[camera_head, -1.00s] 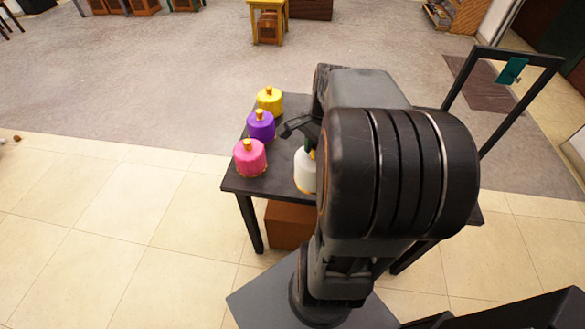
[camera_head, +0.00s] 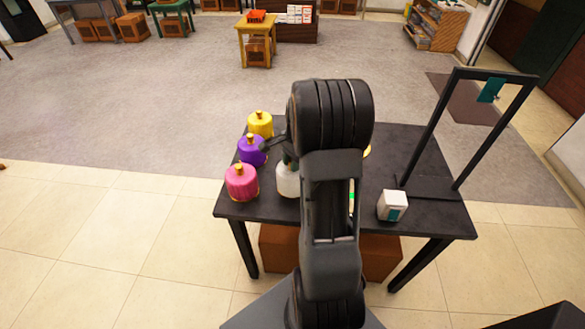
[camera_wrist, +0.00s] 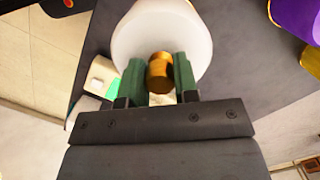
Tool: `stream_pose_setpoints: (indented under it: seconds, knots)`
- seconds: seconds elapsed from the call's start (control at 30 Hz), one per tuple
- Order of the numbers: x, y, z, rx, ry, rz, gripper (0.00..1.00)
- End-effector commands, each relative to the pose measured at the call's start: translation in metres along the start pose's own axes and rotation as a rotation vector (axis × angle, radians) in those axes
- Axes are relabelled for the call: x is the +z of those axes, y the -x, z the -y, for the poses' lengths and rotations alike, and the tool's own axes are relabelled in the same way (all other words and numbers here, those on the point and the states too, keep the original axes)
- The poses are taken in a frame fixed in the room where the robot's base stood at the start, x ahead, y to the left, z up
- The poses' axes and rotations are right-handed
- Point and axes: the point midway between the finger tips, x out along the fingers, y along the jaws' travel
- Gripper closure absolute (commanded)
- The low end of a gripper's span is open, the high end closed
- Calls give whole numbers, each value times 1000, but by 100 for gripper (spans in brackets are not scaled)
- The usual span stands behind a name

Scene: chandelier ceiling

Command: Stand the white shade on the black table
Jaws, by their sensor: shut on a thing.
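The white shade (camera_head: 287,182) has a gold knob on top. It is upright over the front left of the black table (camera_head: 398,155); I cannot tell whether its base touches the top. My gripper (camera_head: 289,158) is above it, mostly hidden by my arm. In the wrist view, my gripper's green fingers (camera_wrist: 159,66) are shut on the gold knob, with the white shade (camera_wrist: 150,28) beyond them and the black table (camera_wrist: 237,70) behind.
Pink (camera_head: 241,183), purple (camera_head: 251,152) and yellow (camera_head: 260,124) shades stand in a row at the table's left edge, close to the white one. A white box (camera_head: 392,206) and a black upright frame (camera_head: 452,110) with a teal tag stand at the right.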

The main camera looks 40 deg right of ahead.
Motion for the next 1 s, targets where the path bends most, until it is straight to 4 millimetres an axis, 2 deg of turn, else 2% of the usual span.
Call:
stream_pose_setpoints:
  seconds: [0.13, 0.4, 0.77, 0.8, 1.0]
  knots:
    - [-3, -7, 5, 1, 0, 1, 100]
    - [-8, -36, 5, 0, -1, 0, 100]
    - [-8, -40, 5, 0, -1, 0, 100]
    - [-8, -40, 5, 0, -1, 0, 71]
    - [-8, -39, 5, 0, -1, 0, 52]
